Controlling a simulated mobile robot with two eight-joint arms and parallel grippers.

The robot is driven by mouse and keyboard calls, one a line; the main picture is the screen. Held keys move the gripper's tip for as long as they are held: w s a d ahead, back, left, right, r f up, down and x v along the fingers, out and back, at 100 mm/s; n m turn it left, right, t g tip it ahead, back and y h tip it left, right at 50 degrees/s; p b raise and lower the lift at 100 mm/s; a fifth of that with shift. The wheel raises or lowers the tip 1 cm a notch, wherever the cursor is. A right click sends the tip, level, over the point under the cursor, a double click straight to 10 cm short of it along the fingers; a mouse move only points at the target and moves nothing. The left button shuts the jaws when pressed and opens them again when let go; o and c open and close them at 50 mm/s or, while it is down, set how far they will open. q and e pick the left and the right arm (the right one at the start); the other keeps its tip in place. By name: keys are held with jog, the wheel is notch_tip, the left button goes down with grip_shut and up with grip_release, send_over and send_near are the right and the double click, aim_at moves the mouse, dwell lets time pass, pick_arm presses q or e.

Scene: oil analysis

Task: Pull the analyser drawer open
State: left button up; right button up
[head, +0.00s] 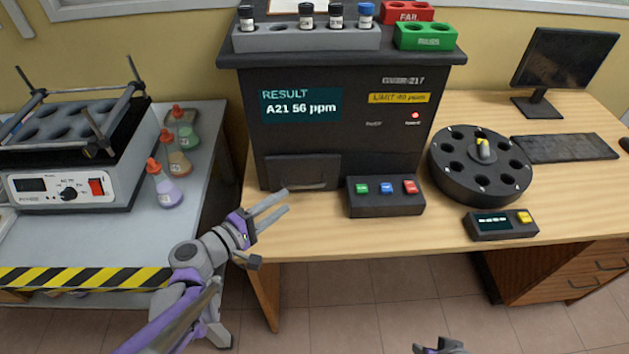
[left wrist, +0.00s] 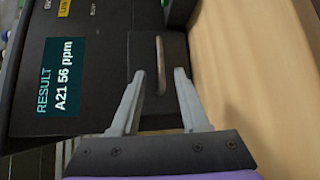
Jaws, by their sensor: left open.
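The black analyser (head: 350,130) stands on the wooden desk, its screen reading "RESULT A21 56 ppm". Its drawer (head: 302,171) is at the lower left of the front and looks closed, with a pale bar handle along its lower part. My left gripper (head: 279,201) is open in front of the drawer, just below it in the head view. In the left wrist view the handle (left wrist: 160,65) lies between and beyond the open fingertips (left wrist: 158,75); I cannot tell whether they touch it. My right gripper (head: 440,346) shows only partly at the bottom edge.
A button box (head: 385,197) stands right of the drawer. A round black carousel (head: 480,165) and a small display box (head: 500,225) are further right. A vial rack (head: 306,38) and red and green trays top the analyser. Flasks (head: 165,190) stand on the left bench.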

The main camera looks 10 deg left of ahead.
aim_at(306, 187)
pick_arm(q)
jog(key=b+x, duration=0.1)
jog(key=x, duration=0.8)
jog(key=shift+w+d, duration=0.15)
jog(key=shift+d, duration=0.05)
grip_shut()
dwell(1.1)
